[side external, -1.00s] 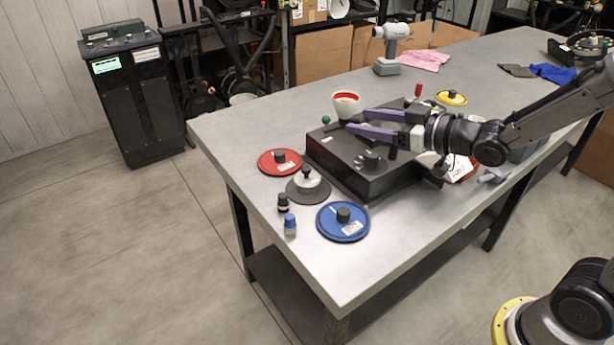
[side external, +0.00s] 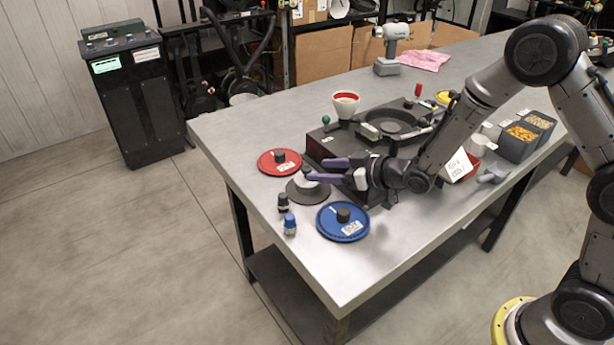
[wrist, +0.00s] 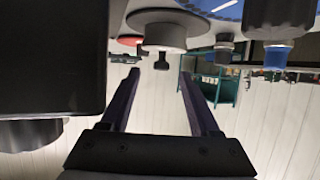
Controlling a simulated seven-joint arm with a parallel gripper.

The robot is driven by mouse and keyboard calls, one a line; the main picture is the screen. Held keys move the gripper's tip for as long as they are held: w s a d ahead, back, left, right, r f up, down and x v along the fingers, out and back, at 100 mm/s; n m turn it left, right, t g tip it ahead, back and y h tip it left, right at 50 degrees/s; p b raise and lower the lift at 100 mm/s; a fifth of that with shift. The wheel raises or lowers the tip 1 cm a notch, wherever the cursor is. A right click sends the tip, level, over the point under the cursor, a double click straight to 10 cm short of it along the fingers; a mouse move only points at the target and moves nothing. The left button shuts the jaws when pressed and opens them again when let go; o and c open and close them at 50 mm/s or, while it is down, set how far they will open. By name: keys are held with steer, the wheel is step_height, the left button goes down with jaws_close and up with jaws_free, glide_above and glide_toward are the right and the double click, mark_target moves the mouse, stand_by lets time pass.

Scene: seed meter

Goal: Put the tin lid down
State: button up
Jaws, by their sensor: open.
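The tin lid (side external: 302,181), pale grey with a dark knob, sits on the wide dark grey disc (side external: 308,196) on the table, left of the black machine (side external: 345,180). My gripper (side external: 316,169) is open and empty, with its purple fingers pointing left over the lid and partly hiding it. In the wrist view, which is upside down, the lid (wrist: 158,30) and its knob (wrist: 162,60) lie ahead, between the lines of the spread fingers (wrist: 158,78). Contact with the knob cannot be told.
A red lid (side external: 270,165) lies behind, and a blue lid (side external: 343,229) in front. A black-capped bottle (side external: 283,203) and a blue-capped bottle (side external: 290,224) stand at left. A white-and-red cup (side external: 346,106) is on the machine's far side. The table's front corner is clear.

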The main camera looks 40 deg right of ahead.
mark_target(310, 170)
steer(key=shift+x, duration=2.65)
jaws_close()
